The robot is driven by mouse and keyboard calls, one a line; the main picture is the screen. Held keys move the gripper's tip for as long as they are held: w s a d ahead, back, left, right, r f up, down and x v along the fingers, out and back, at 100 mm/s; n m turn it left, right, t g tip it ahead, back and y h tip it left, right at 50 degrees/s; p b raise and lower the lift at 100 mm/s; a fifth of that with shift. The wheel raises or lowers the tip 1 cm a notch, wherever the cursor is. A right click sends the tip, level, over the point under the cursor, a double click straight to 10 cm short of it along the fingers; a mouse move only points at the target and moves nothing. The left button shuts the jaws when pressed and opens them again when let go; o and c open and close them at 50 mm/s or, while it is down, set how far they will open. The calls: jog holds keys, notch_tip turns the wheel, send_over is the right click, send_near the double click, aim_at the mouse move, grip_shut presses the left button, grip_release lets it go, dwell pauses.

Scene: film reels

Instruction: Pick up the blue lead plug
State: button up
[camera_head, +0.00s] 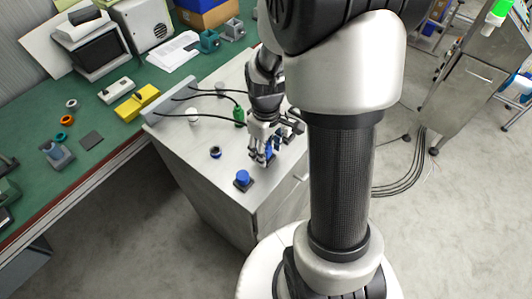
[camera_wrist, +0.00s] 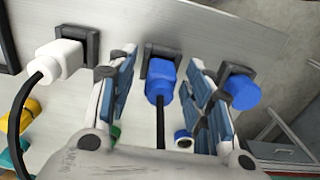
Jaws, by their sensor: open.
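The blue lead plug (camera_wrist: 160,80) sits in a black socket (camera_wrist: 163,52) in the wrist view, with its black cable running down the picture. My gripper (camera_wrist: 158,90) is open, with one blue-padded finger on each side of the plug. Small gaps show between the pads and the plug. In the head view my gripper (camera_head: 263,155) is low over the grey bench top (camera_head: 185,145), near its right edge. There the fingers largely hide the plug.
A blue round-topped piece (camera_wrist: 241,92) on a black base stands just right of the right finger. A white plug (camera_wrist: 58,60) with a cable is at left. A dark ring (camera_head: 215,152) and a green piece (camera_head: 239,115) stand nearby. A green table (camera_head: 95,105) adjoins at left.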

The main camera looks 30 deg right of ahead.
jog(key=shift+r, duration=0.1)
jog(key=shift+c, duration=0.4)
grip_shut()
